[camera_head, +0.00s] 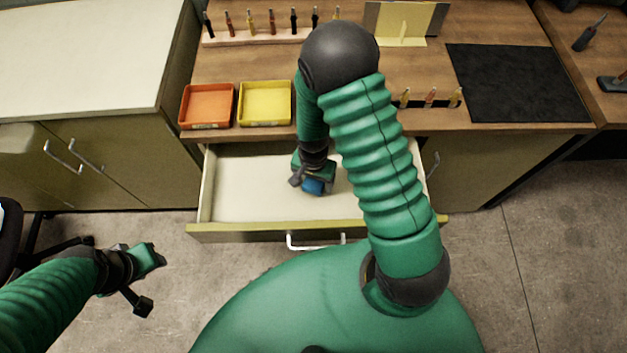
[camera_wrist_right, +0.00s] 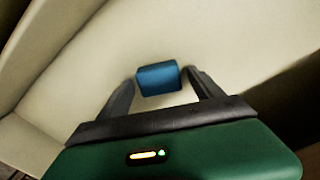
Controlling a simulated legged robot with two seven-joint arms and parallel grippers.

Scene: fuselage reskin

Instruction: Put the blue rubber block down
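The blue rubber block (camera_head: 313,186) is at the inside of the open drawer (camera_head: 245,188). In the right wrist view the block (camera_wrist_right: 158,78) sits between the two fingertips of my right gripper (camera_wrist_right: 163,80), over the pale drawer floor. A narrow gap shows between the block and the right-hand finger, and a smaller one at the left-hand finger, so the gripper looks open around it. In the head view my right gripper (camera_head: 311,180) points down into the drawer and partly hides the block. My left gripper (camera_head: 150,280) is open and empty above the floor at lower left.
On the workbench (camera_head: 400,68) stand an orange tray (camera_head: 208,104), a yellow tray (camera_head: 265,103), a tool rack (camera_head: 255,40) and a black mat (camera_head: 517,82). The drawer's front edge (camera_head: 235,232) lies between my body and the block. The drawer's left side is clear.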

